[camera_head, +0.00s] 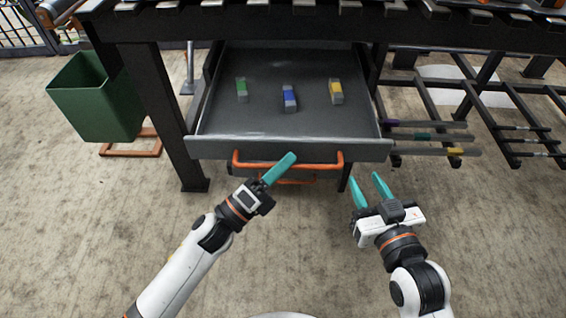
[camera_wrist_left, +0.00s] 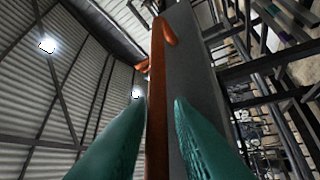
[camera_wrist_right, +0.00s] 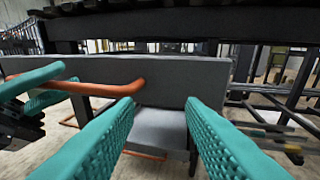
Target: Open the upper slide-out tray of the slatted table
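The slatted table's upper tray (camera_head: 230,148) is slid out toward me. Its long orange handle (camera_head: 325,165) runs across the front panel and also shows in the left wrist view (camera_wrist_left: 157,100) and the right wrist view (camera_wrist_right: 100,88). My left gripper (camera_head: 292,157) is at the middle of the handle, with the bar between its fingers; it appears shut on it, though part of the contact is hidden. My right gripper (camera_head: 367,184) is open and empty, in front of the tray's right corner and apart from it.
Inside the tray lie a green-marked block (camera_head: 241,90), a blue-marked block (camera_head: 289,98) and a yellow-marked block (camera_head: 336,92). A lower orange handle shows underneath. A green bin (camera_head: 95,100) stands left. A dark rack (camera_head: 480,90) with rods is right. The floor in front is clear.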

